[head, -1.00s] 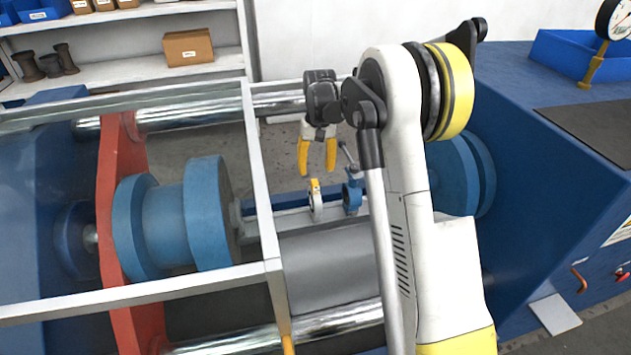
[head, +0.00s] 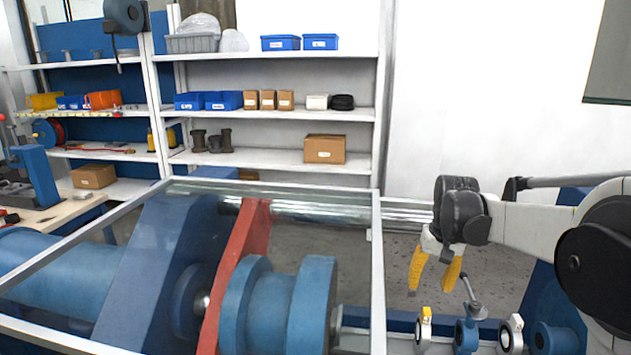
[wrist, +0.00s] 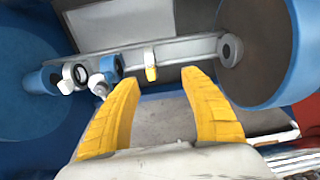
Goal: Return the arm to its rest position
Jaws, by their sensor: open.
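My gripper (head: 434,274) has yellow fingers that are apart and empty. It hangs above the valve rig at the lower right of the head view. My arm (head: 540,226) reaches in from the right edge. Below the fingers are a white ring valve with a yellow top (head: 424,328), a blue valve (head: 466,334) with a grey lever, and another white ring valve (head: 511,334). In the wrist view both fingers (wrist: 162,112) show spread, with the valves (wrist: 92,75) beyond them at upper left. No valve is between the fingers.
A metal frame (head: 377,270) stands left of my gripper, around the blue flanged cylinder (head: 270,310) and red plate (head: 236,270). Shelves (head: 280,160) with boxes line the back wall. The space above the rig near my gripper looks clear.

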